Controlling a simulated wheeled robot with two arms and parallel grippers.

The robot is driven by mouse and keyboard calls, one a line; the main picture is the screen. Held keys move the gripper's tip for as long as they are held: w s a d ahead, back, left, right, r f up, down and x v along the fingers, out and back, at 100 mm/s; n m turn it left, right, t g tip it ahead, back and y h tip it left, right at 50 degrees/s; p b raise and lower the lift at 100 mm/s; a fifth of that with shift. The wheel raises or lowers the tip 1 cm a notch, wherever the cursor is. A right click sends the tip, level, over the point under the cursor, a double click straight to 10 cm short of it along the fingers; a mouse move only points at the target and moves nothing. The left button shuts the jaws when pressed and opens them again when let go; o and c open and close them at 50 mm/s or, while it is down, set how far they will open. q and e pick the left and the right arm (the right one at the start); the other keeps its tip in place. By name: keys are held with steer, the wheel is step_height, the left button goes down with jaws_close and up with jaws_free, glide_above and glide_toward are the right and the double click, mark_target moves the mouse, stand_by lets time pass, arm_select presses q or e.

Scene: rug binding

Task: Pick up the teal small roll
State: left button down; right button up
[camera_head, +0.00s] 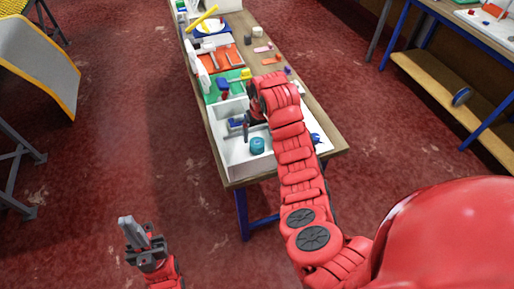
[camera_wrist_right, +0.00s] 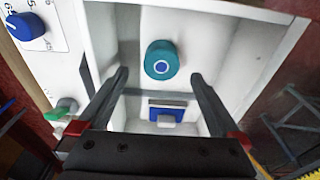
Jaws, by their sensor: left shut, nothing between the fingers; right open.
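The teal small roll (camera_head: 257,145) stands in the near part of a white open box (camera_head: 231,158) at the near end of the long table. In the right wrist view the roll (camera_wrist_right: 162,60) shows its round top with a blue ring, just beyond and between the fingertips. My right gripper (camera_wrist_right: 160,80) is open and empty above the box, its fingers pointing toward the roll and apart from it. In the head view the right arm partly hides this gripper (camera_head: 246,125). My left gripper (camera_head: 128,228) is shut and empty, out over the floor left of the table.
A blue item with a pale block (camera_wrist_right: 166,114) lies in the box behind a thin divider. A blue round knob (camera_wrist_right: 26,26) and a green-topped piece (camera_wrist_right: 62,109) are beside the box. The box walls stand around the roll. Trays and tools fill the table (camera_head: 262,28) farther back.

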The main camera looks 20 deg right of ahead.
mark_target(257, 142)
steer(key=shift+w+f, duration=0.1)
steer(key=shift+f, duration=0.4)
steer(key=shift+f+p, duration=0.2)
steer(key=shift+p, duration=0.15)
steer(key=f, duration=0.1)
steer(key=f+p, duration=0.2)
steer(key=shift+w+a+f, duration=0.2)
steer(key=shift+w+f, duration=0.05)
steer(key=shift+f, duration=0.15)
steer(key=shift+d+f, duration=0.1)
steer(key=shift+f, duration=0.4)
steer(key=c, duration=1.4)
steer(key=shift+c, duration=0.2)
